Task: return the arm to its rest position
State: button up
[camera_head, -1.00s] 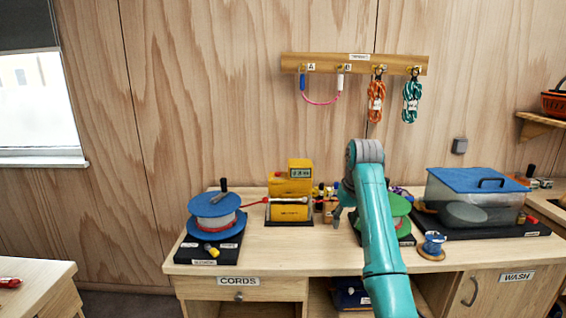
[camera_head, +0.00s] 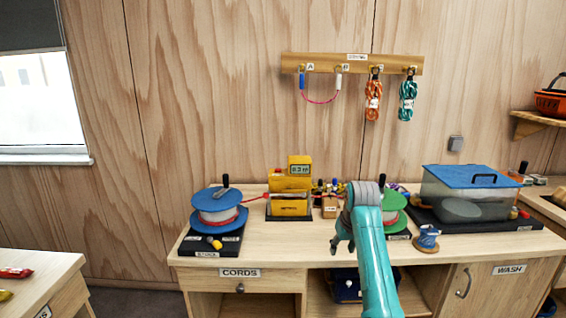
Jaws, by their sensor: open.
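My teal arm (camera_head: 371,262) reaches up from the lower right of the middle, in front of the table. Its grey wrist (camera_head: 364,195) is bent over, in front of the green spool. My gripper (camera_head: 337,246) hangs just left of the wrist, near the table's front edge. It looks empty, and its fingers are small and partly hidden by the arm.
The table (camera_head: 270,255) carries a blue spool (camera_head: 217,199), a yellow meter (camera_head: 289,187), a green spool (camera_head: 394,215) behind my arm, a small blue reel (camera_head: 427,237) and a lidded clear box (camera_head: 465,195). A wall rail (camera_head: 440,64) holds hanging cords. A side table (camera_head: 40,268) stands left.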

jog(key=s+f+t, duration=0.1)
jog(key=s+f, duration=0.5)
jog(key=f, duration=0.6)
jog(key=s+f+t, duration=0.2)
jog(key=s+f, duration=0.3)
jog(key=f, duration=0.7)
jog(key=s+f+m+t, duration=0.1)
jog(key=s+f, duration=0.4)
jog(key=s, duration=0.4)
jog(key=s+f+t, duration=0.1)
jog(key=s+f, duration=0.4)
jog(key=s, duration=0.5)
jog(key=s+r+t, duration=0.2)
jog(key=s, duration=0.9)
jog(key=s+r+t, duration=0.1)
jog(key=s+r, duration=0.2)
jog(key=s, duration=0.8)
jog(key=s+r+m+t, duration=0.1)
jog(key=s+r+t, duration=0.1)
jog(key=s+r, duration=1.4)
jog(key=shift+d+r+t+h, duration=0.3)
jog(key=shift+d+r+t, duration=0.1)
jog(key=shift+r, duration=0.5)
